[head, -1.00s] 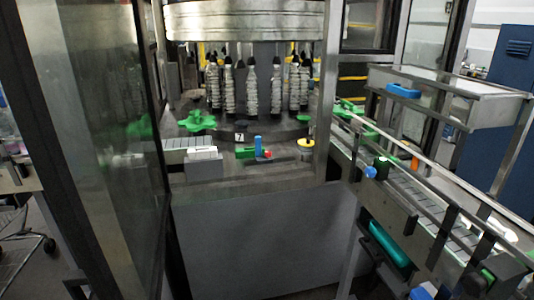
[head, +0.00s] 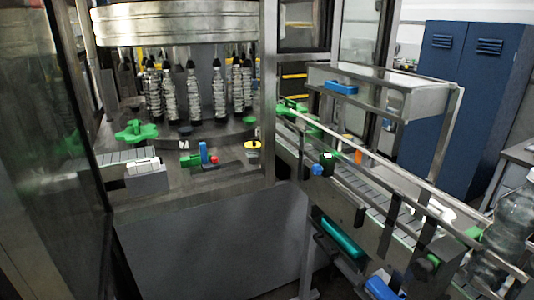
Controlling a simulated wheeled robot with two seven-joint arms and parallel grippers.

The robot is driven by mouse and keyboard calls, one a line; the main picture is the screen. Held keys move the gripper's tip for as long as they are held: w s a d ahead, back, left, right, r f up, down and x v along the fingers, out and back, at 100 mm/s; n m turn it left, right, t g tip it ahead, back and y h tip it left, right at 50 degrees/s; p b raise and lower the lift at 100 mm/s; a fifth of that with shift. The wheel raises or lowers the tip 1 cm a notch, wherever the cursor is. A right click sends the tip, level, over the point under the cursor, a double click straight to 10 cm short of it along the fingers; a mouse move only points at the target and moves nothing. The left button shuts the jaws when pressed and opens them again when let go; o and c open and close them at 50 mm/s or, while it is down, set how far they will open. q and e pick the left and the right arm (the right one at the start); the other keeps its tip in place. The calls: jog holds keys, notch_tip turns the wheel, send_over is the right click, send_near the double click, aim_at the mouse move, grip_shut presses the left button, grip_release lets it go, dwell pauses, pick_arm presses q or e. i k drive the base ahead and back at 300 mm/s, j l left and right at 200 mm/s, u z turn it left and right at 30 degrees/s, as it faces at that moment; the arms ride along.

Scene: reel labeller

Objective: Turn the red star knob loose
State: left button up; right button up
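A small red knob (head: 214,159) shows on the machine deck, at the right end of a green block (head: 195,161) and beside an upright blue piece (head: 204,152). It is too small for me to tell whether it is star-shaped. Nothing of mine touches it. Neither of my grippers is in view.
The deck carries a green star wheel (head: 136,131), a white box (head: 143,165) and a yellow disc (head: 253,144). A steel post (head: 269,90) stands just right of the deck. A railed conveyor (head: 370,195) runs to the lower right, near a clear bottle (head: 512,225). A glass door (head: 45,190) stands at left.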

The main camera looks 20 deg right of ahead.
aim_at(215, 159)
jog(key=z, duration=0.5)
jog(key=i+z, duration=0.1)
jog(key=z, duration=0.35)
jog(key=j+z, duration=0.1)
jog(key=z, duration=0.4)
jog(key=i+z, duration=0.1)
jog(key=z, duration=0.4)
jog(key=j+z, duration=0.15)
jog(key=z, duration=0.35)
jog(key=j+z, duration=0.1)
jog(key=z, duration=0.35)
jog(key=j+z, duration=0.1)
jog(key=z, duration=0.4)
jog(key=i+j, duration=0.1)
jog(key=j, duration=0.55)
jog(key=i+z, duration=0.05)
